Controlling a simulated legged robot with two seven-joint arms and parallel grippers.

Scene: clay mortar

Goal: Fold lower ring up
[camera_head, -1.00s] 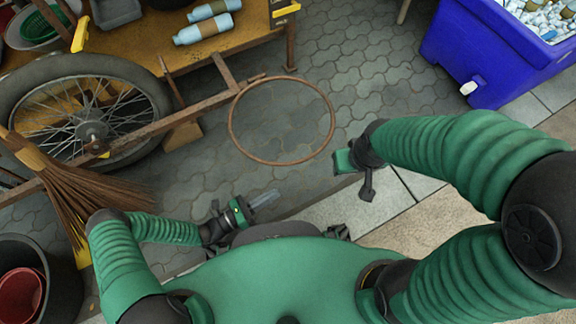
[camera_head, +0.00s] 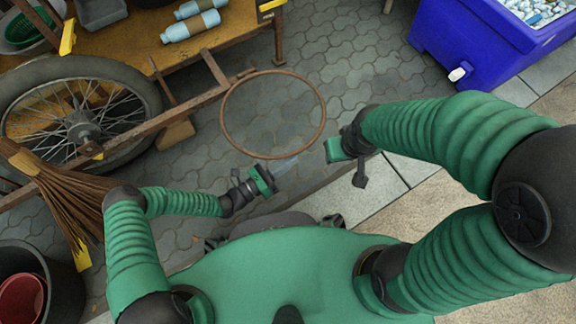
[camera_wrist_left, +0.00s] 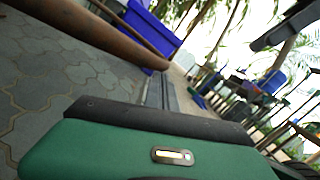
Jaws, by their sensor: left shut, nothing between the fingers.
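The thin brown ring (camera_head: 221,112) juts out from the end of the cart's wooden bar, over the paving. My left gripper (camera_head: 288,164) is shut and empty, just below the ring's near rim in the head view. I cannot tell whether they touch. In the left wrist view a thick brown curved bar (camera_wrist_left: 95,28), which looks like the ring's rim, crosses the upper left close to the camera. My left gripper's green housing (camera_wrist_left: 150,150) fills the bottom there, and its fingertips are hidden. My right gripper (camera_head: 335,150) is right of the ring, its fingers unclear.
The wooden cart (camera_head: 240,42) with a spoked wheel (camera_head: 150,95) stands at the upper left, with bottles (camera_head: 190,26) on it. A broom (camera_head: 60,190) and dark bucket (camera_head: 60,275) are at the left. A blue cooler (camera_head: 455,50) is at the upper right. Paving between is clear.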

